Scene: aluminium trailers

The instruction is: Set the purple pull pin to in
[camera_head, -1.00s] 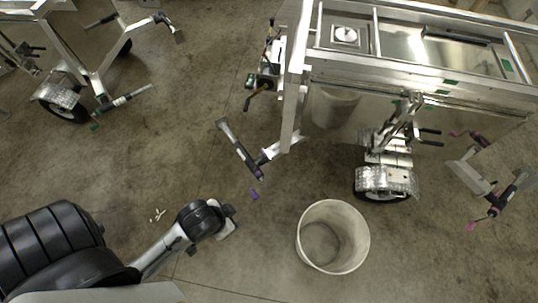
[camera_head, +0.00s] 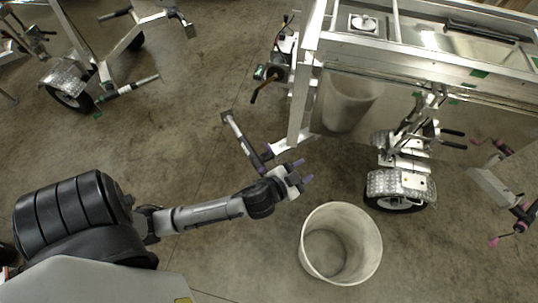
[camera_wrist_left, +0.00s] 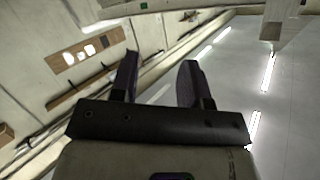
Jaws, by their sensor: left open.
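The trailer's jack (camera_head: 240,137) slants beside the corner of the aluminium frame, with a purple-tinted part (camera_head: 267,154) where it meets the bracket. I cannot clearly make out the purple pull pin or tell its position. My left wrist and hand cover the floor side of the jack's lower end. My left gripper (camera_head: 304,171) is open, its two lilac-looking fingers pointing right, just below the frame corner. No object shows between the fingers. In the left wrist view the open gripper (camera_wrist_left: 160,62) has empty space between its dark fingers. My right gripper is out of view.
A white bucket (camera_head: 306,248) stands on the floor below right of my left gripper. The aluminium trailer (camera_head: 400,67) fills the upper right, with a wheel (camera_head: 399,190) below it. Another trailer (camera_head: 66,78) is at upper left. Concrete floor between the trailers is clear.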

